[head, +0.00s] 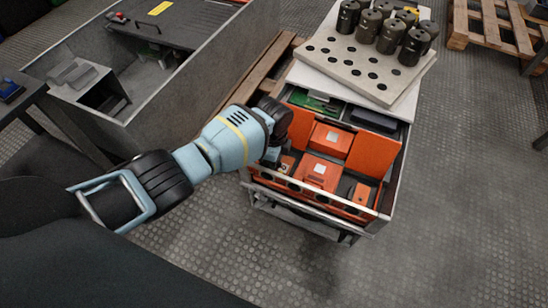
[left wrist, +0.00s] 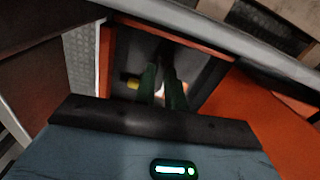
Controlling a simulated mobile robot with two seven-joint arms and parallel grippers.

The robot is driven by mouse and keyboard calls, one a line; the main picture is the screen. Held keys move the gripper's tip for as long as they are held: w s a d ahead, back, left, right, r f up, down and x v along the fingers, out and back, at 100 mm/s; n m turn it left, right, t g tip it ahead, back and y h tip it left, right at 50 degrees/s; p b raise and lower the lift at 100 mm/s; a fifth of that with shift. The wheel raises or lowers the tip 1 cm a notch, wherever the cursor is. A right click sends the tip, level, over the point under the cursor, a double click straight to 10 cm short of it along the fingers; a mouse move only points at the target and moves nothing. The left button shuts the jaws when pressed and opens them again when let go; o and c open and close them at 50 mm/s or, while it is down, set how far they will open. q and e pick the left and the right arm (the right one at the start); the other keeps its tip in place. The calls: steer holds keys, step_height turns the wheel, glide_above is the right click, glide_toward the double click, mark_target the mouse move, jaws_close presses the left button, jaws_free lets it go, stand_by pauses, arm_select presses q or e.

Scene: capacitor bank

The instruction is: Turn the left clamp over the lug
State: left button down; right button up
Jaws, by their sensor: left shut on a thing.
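My left gripper (left wrist: 163,92) reaches down into the left side of the open orange-lined drawer. Its two narrow green-edged fingers are close together in the left wrist view, shut on a small dark part that is mostly hidden, apparently the left clamp. In the head view my wrist covers the fingertips and the clamp. A yellow piece (left wrist: 133,84) shows just left of the fingers, and a pale spot to their right. I cannot make out the lug. My right gripper is not in view.
The drawer holds an orange block with a white label (head: 320,170) in the middle and a smaller orange unit (head: 360,193) at right. A slotted front rail (head: 315,197) and orange panels (head: 372,154) bound it. A holed board (head: 365,65) with dark cylinders stands behind.

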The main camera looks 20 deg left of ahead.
arm_select(q)
steer(key=shift+m, duration=0.5)
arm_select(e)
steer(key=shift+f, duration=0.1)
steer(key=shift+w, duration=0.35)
arm_select(q)
steer(key=c, duration=1.7)
jaws_free()
steer(key=shift+c, duration=0.2)
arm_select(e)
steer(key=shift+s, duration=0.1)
